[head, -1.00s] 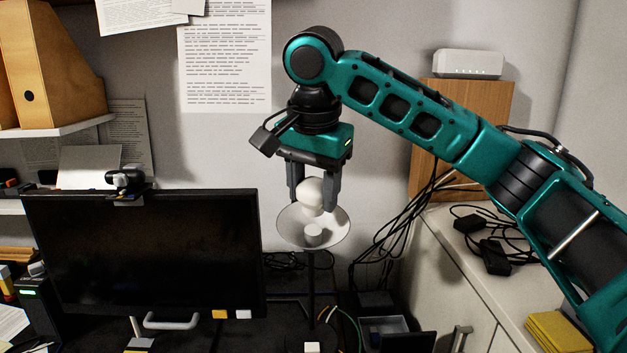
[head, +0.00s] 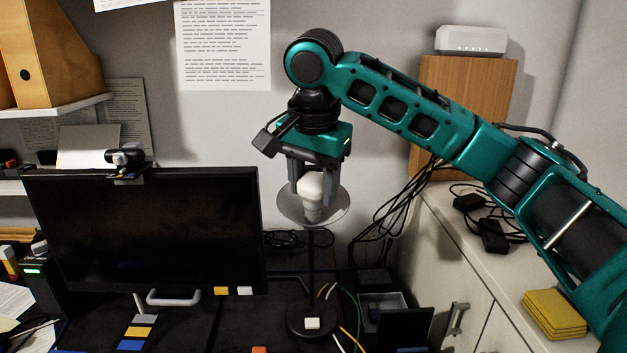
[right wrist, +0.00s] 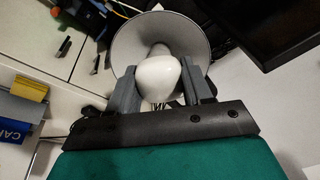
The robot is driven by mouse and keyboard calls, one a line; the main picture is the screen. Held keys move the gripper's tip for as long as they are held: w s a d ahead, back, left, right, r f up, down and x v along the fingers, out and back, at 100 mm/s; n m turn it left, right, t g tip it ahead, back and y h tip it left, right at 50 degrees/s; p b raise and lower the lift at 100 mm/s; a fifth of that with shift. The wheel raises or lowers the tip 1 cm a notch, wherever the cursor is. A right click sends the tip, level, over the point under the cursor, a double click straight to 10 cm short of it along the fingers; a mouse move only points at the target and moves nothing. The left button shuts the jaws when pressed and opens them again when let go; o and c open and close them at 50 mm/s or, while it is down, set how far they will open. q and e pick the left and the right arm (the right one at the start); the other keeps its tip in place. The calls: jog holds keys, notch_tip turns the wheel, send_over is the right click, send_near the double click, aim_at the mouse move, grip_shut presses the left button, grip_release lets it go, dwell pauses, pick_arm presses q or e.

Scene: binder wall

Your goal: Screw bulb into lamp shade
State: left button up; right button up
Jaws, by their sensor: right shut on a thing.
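The white bulb (head: 311,188) is between the fingers of my right gripper (head: 312,186), which is shut on it. The bulb points down into the open, upturned lamp shade (head: 337,212). Its lower end appears at the socket in the shade's middle; I cannot tell whether the threads have met. In the right wrist view, the bulb (right wrist: 158,78) sits between the grey fingers (right wrist: 161,88), in front of the pale shade (right wrist: 190,38). The lamp's thin dark stand (head: 310,265) rises from a round base (head: 312,320). My left gripper is not in view.
A black monitor (head: 145,232) with a webcam (head: 125,158) stands just left of the lamp. Loose cables (head: 385,225) hang behind it to the right. A white cabinet (head: 450,250) stands at the right, with a yellow stack (head: 553,313) on top.

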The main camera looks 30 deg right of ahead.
jog(key=shift+x, duration=0.9)
dwell(0.9)
jog(key=o, duration=0.5)
jog(key=shift+c, duration=0.2)
jog(key=c, duration=0.6)
jog(key=shift+o, duration=0.2)
jog(key=m, duration=0.4)
jog(key=shift+m, duration=2.1)
